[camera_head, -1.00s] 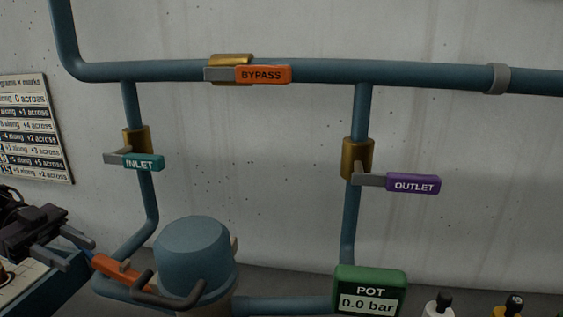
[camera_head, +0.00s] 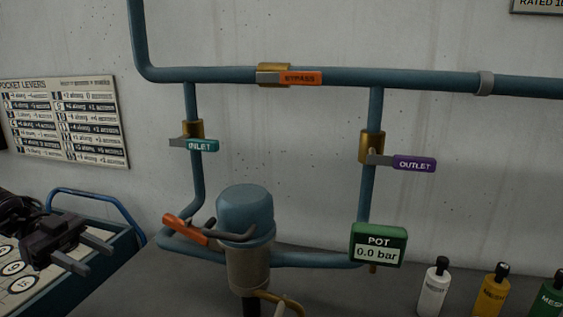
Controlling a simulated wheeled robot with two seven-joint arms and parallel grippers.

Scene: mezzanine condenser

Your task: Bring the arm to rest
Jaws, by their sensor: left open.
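My left gripper (camera_head: 91,256) is at the lower left, in front of a blue-edged board or tray. Its two fingers are apart with nothing between them. It is left of the blue-capped pot (camera_head: 245,212) and clear of the orange handle (camera_head: 186,230) on the pot's left side. The dark wrist of my left arm (camera_head: 22,222) comes in from the left edge. My right gripper is not in view.
Blue pipes on the concrete wall carry the BYPASS lever (camera_head: 300,79), INLET lever (camera_head: 203,145) and OUTLET lever (camera_head: 414,164), all roughly level. The green POT gauge (camera_head: 378,244) reads 0.0 bar. Bottles, including a white one (camera_head: 433,291), stand lower right. The blue-handled tray (camera_head: 128,241) lies lower left.

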